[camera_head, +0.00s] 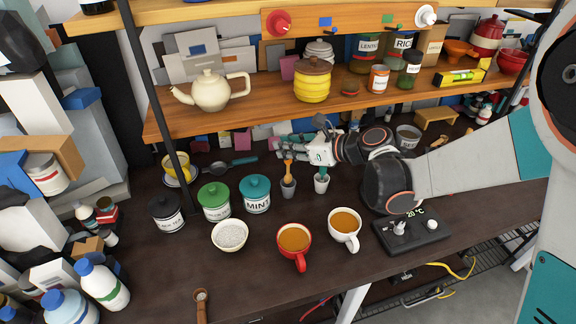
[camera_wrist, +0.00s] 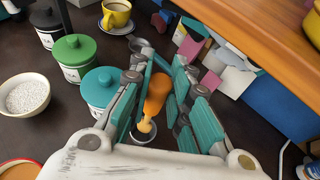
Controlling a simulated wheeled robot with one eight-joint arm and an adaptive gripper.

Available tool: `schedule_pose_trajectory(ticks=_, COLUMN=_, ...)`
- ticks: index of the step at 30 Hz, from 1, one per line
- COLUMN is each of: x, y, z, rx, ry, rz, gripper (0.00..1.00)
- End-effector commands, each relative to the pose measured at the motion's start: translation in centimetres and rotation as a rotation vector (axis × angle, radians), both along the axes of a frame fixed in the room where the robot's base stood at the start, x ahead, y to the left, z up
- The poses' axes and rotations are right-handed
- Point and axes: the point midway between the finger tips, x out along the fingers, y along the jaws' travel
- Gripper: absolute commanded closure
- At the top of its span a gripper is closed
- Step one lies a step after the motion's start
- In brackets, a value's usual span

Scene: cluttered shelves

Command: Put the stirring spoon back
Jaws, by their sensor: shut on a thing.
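The stirring spoon, with an orange handle (camera_head: 288,171), stands roughly upright at a small grey cup (camera_head: 288,189) on the dark table. In the wrist view its orange handle (camera_wrist: 157,92) lies between the teal finger pads, and its lower end meets the cup (camera_wrist: 143,134). How deep it sits in the cup is hidden. My gripper (camera_head: 286,153) is shut on the handle's upper part from the right; it also shows in the wrist view (camera_wrist: 165,80).
Black, green and teal (camera_head: 257,194) lidded jars stand left of the cups. A white bowl (camera_head: 230,235), red mug (camera_head: 294,242) and white mug (camera_head: 344,227) are in front. A dark ladle (camera_head: 232,165) lies behind. The wooden shelf (camera_head: 270,112) overhangs the back.

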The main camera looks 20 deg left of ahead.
Motion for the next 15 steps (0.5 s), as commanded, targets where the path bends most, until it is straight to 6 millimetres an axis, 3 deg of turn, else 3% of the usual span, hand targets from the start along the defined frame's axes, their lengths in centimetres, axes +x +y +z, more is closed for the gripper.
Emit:
schedule_pose_trajectory(ticks=5, x=0.0, y=0.0, z=-1.0, rx=0.000, ry=0.000, rz=0.000, gripper=0.97)
schedule_pose_trajectory(ticks=15, x=0.0, y=0.0, z=-5.0, rx=0.000, ry=0.000, rz=0.000, gripper=0.97)
